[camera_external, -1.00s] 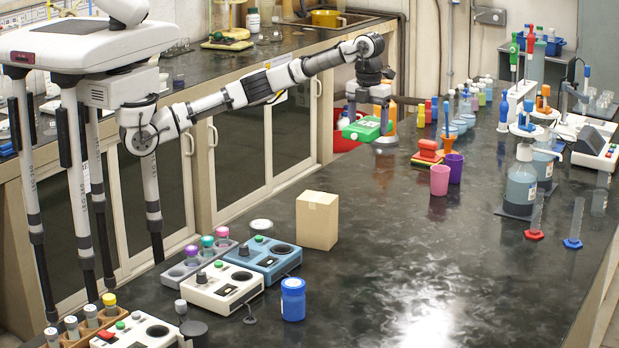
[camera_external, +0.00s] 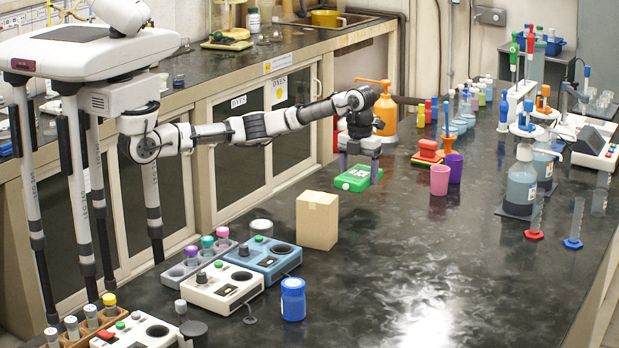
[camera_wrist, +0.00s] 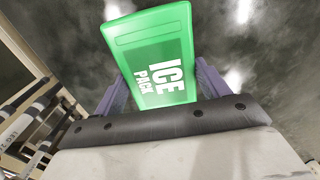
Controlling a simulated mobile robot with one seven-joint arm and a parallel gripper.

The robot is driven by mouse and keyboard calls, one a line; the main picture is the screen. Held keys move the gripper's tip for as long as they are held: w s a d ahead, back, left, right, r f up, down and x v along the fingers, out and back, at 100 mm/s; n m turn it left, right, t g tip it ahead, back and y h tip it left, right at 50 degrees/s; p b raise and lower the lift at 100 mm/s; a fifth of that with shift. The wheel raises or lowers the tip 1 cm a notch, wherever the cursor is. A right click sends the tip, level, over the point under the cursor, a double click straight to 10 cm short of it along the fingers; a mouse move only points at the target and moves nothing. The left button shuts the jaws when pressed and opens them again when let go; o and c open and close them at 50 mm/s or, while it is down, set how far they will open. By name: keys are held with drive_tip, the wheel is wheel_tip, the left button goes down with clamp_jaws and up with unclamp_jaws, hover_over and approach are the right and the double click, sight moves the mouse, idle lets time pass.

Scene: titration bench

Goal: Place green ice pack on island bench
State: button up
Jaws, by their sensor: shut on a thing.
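The green ice pack (camera_external: 352,180) is low at the left edge of the dark island bench (camera_external: 400,235), near its far part. My gripper (camera_external: 360,172) is shut on it from above. In the wrist view the ice pack (camera_wrist: 155,55) lies flat between my two fingers, with its white "ICE PACK" lettering facing up. The pack is at or very close to the bench top; I cannot tell whether its underside touches.
A cardboard box (camera_external: 317,220) stands nearer the camera. A red sponge-like block (camera_external: 427,155), a pink cup (camera_external: 439,180) and a purple cup (camera_external: 454,167) stand to the right. An orange pump bottle (camera_external: 383,115) is behind my gripper. The bench middle is clear.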

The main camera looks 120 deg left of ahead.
sight(358, 201)
drive_tip(key=shift+f, duration=2.45)
drive_tip(key=shift+f, duration=0.1)
drive_tip(key=shift+f+p, duration=0.1)
drive_tip(key=shift+p, duration=0.2)
drive_tip(key=o, duration=1.2)
wheel_tip(358, 201, up, 12)
drive_tip(key=shift+r, duration=0.15)
